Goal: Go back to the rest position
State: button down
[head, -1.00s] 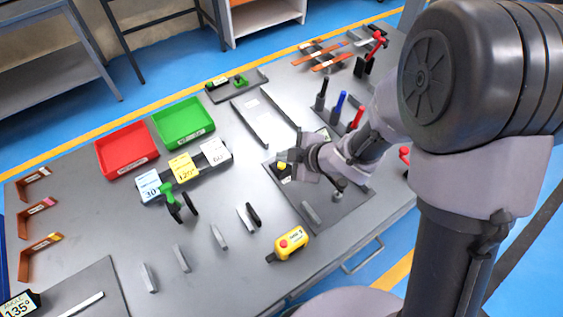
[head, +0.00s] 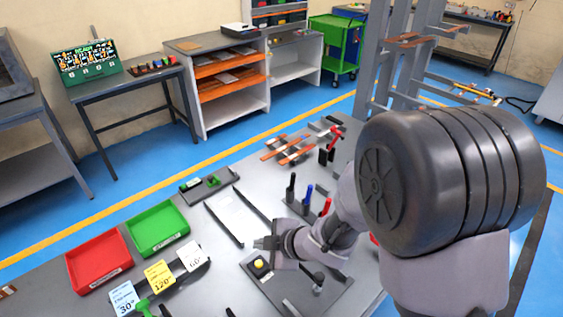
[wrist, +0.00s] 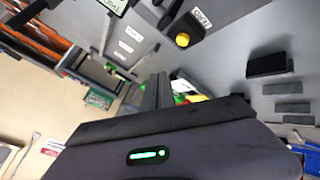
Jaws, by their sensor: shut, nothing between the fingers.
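My gripper (head: 268,243) is over the work table (head: 218,272), at the end of my folded arm on the right of the head view. Its fingers are shut with nothing between them. It appears close to the dark plate with the yellow button (head: 258,264), seemingly above it; the exact height cannot be told. In the wrist view the gripper body with a green light fills the bottom, and the fingers (wrist: 155,92) point up the picture. The yellow button (wrist: 182,40) shows beyond them, apart from the fingers.
A red bin (head: 98,262), a green bin (head: 157,228) and angle cards (head: 160,276) stand on the left of the table. Upright handled tools (head: 307,196) stand near my arm. Shelving (head: 232,90) and a side table with a green display (head: 87,62) stand behind, across blue floor.

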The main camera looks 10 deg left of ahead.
jog(key=w+d+r+m+t+h+b, duration=0.1)
jog(key=d+r+m+t+h, duration=0.15)
jog(key=d+r+m, duration=0.5)
jog(key=w+d+r+m+t+h+b, duration=0.15)
jog(key=d+r+m+h, duration=0.25)
jog(key=d, duration=0.6)
jog(key=s+d+r+m+g+h, duration=0.1)
jog(key=s+d+r+m, duration=0.15)
jog(key=s+m, duration=0.3)
jog(key=s+d+r+m+g, duration=0.1)
jog(key=s+d+r+m, duration=0.1)
jog(key=s+d+m, duration=0.3)
jog(key=s+a+m+g+y+b, duration=0.1)
jog(key=s+a+m, duration=0.2)
jog(key=s, duration=0.6)
jog(key=shift+s+a+r+y, duration=0.2)
jog(key=shift+s+a+y, duration=0.15)
